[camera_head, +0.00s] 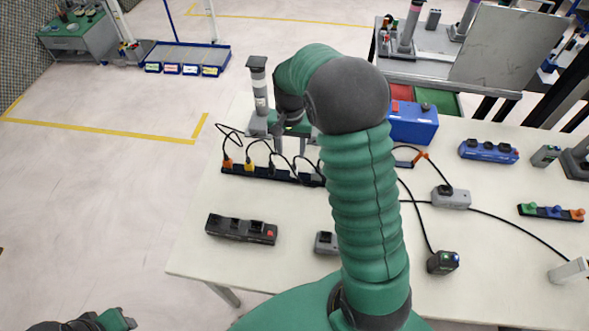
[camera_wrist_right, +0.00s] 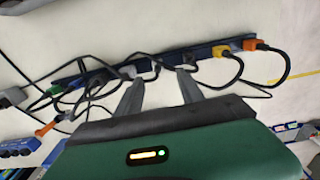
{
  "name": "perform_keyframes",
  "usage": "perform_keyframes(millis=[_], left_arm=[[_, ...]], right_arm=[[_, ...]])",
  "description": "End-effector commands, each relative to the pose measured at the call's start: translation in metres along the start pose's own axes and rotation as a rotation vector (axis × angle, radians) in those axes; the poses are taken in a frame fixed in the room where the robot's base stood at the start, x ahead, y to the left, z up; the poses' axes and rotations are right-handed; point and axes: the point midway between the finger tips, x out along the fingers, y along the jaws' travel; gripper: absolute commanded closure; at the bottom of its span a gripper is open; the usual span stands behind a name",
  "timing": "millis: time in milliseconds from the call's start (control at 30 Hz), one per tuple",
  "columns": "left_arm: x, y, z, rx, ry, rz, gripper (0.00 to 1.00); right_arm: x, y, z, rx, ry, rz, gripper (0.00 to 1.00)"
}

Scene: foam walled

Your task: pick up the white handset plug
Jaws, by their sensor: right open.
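A dark power strip (camera_head: 236,170) lies near the far left of the table, with several corded plugs in it. It also shows in the right wrist view (camera_wrist_right: 205,50). A small pale plug (camera_wrist_right: 149,73), which looks like the white handset plug, sits in the strip, but its shape is unclear. In the head view I cannot make it out. My right gripper (camera_head: 290,148) is open and empty above the strip. In the right wrist view its fingertips (camera_wrist_right: 160,79) are on either side of the pale plug, apart from it. My left gripper (camera_head: 118,320) is partly seen at bottom left.
Yellow (camera_wrist_right: 220,52) and orange (camera_wrist_right: 250,45) plugs are close by, with loose cords around. A grey post (camera_head: 259,88) stands behind the strip, a blue box (camera_head: 414,125) to its right. A dark block (camera_head: 241,229) lies in front.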

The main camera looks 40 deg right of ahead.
Motion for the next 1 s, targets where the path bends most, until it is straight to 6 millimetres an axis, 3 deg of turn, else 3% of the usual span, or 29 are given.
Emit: perform_keyframes(millis=[33,133,367,567,833,1000], left_arm=[[0.002,0.0,0.0,0.0,0.0,0.0,0.64],[0.002,0.0,0.0,0.0,0.0,0.0,0.64],[0.002,0.0,0.0,0.0,0.0,0.0,0.64],[0.002,0.0,0.0,0.001,0.0,0.0,0.64],[0.002,0.0,0.0,0.0,0.0,0.0,0.64],[0.002,0.0,0.0,0.0,0.0,0.0,0.64]], right_arm=[[0.017,0.001,-0.001,0.001,-0.006,0.003,0.55],[0.04,0.002,-0.004,0.0,-0.008,0.002,0.55],[0.065,0.006,-0.003,0.001,-0.006,0.0,0.55],[0.1,0.01,-0.003,0.001,-0.005,0.0,0.55],[0.106,0.009,-0.003,0.0,-0.002,-0.001,0.55],[0.106,0.01,-0.004,0.0,-0.003,-0.001,0.77]])
